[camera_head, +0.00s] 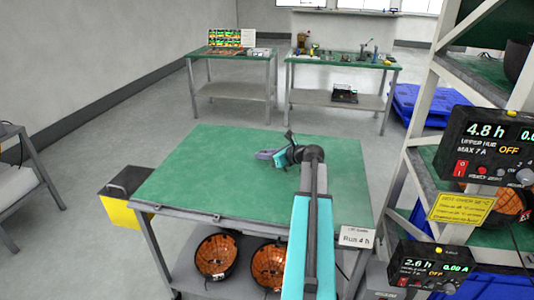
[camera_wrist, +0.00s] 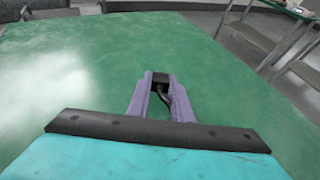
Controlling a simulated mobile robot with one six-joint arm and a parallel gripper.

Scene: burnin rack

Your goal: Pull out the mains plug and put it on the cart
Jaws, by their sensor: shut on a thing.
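My gripper (camera_wrist: 161,98) has purple fingers and is shut on a small black mains plug (camera_wrist: 161,78). A dark cable shows between the fingers below the plug in the wrist view. In the head view my gripper (camera_head: 268,155) is over the green top of the cart (camera_head: 190,180), near its middle. The plug is mostly hidden by the gripper in the head view. I cannot tell whether the plug touches the cart top or hangs just above it.
The cart top around the gripper is clear. A yellow and black box (camera_head: 122,205) hangs at the cart's left side. Two dark bowls with orange insides (camera_head: 213,256) sit on the lower shelf. A rack with power supplies (camera_head: 486,145) stands close on the right. Two benches stand behind.

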